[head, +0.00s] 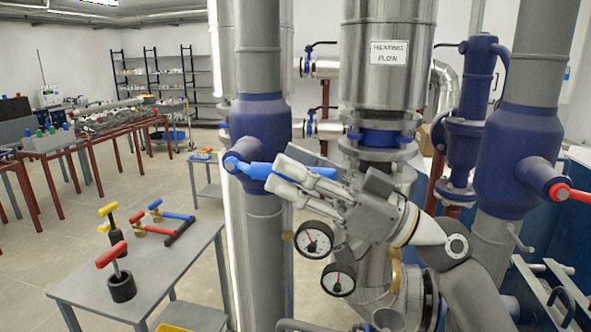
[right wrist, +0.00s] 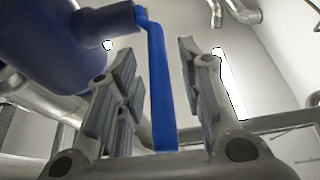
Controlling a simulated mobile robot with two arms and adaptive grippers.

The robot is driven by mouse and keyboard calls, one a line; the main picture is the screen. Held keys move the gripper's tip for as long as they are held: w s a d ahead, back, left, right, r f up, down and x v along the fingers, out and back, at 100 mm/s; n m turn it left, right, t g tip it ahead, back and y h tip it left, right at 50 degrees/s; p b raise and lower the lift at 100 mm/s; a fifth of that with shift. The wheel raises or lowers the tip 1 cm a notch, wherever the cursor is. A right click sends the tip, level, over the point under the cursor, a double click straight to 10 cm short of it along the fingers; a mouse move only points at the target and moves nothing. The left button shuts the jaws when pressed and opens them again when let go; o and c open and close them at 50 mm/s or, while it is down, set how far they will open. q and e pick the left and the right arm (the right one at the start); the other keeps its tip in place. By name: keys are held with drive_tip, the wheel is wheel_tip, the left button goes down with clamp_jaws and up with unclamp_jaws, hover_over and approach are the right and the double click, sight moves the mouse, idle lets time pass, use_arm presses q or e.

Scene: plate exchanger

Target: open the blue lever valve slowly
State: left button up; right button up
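The blue lever (head: 258,170) sits on the stem of a dark blue valve body (head: 262,125) on a vertical grey pipe. It lies nearly level, across the pipe, from the stem toward the right. My right gripper (head: 281,174) is around the lever, with its fingers apart. In the right wrist view the lever (right wrist: 160,95) runs down between the two open fingers (right wrist: 160,85), with a visible gap on the right side. Part of the lever is hidden behind the fingers in the head view. My left gripper is not in view.
Two pressure gauges (head: 314,239) hang just below my right gripper. A steel column labelled "HEATING FLOW" (head: 388,53) stands behind it. A second blue valve with a red lever (head: 570,192) is at right. A grey table (head: 185,268) with loose handles stands at left.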

clamp_jaws()
drive_tip(key=shift+r+h+p, duration=0.75)
drive_tip(key=shift+r+h, duration=0.25)
drive_tip(key=shift+o, duration=0.7)
unclamp_jaws()
drive_tip(key=shift+f, duration=0.1)
